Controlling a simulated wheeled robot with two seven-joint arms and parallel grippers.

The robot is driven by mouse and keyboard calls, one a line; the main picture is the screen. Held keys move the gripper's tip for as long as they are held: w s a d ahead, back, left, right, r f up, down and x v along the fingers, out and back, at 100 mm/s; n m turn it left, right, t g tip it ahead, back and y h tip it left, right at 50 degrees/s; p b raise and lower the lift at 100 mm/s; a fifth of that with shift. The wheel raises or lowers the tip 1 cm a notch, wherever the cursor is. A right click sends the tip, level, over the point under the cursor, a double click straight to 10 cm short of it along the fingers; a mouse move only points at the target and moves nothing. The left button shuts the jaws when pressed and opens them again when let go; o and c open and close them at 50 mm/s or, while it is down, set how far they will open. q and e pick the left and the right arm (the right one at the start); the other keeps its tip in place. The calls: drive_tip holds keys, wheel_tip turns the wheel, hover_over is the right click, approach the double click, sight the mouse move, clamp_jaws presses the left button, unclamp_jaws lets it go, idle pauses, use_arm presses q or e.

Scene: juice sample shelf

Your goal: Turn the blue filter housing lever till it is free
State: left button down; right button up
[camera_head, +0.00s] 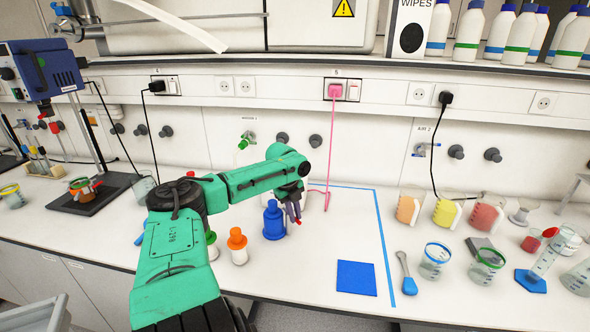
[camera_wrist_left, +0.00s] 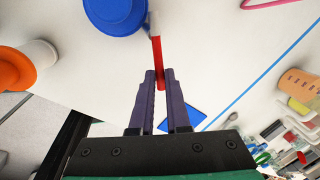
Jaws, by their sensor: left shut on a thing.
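The blue filter housing (camera_head: 273,222) stands upright on the bench in the head view, and its round blue top (camera_wrist_left: 112,12) shows at the upper left of the left wrist view. A red lever (camera_wrist_left: 157,52) sticks out from its side. My left gripper (camera_wrist_left: 160,76) is shut on the outer end of this lever. In the head view my left gripper (camera_head: 294,212) is just right of the housing, and only a small red tip shows by its fingers. My right gripper is in neither view.
An orange-topped housing (camera_head: 237,246) stands close left of the blue one. A blue square (camera_head: 356,278) lies on the bench inside blue tape lines (camera_head: 384,240). Beakers and jugs (camera_head: 447,212) stand at the right. The bench inside the tape is mostly clear.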

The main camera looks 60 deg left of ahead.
use_arm(q)
drive_tip(key=shift+r, duration=0.1)
drive_tip(key=c, duration=0.9)
unclamp_jaws()
wheel_tip(320, 180, up, 14)
drive_tip(key=s+p, duration=0.2)
drive_tip(key=s, duration=0.1)
drive_tip(key=shift+r, duration=0.1)
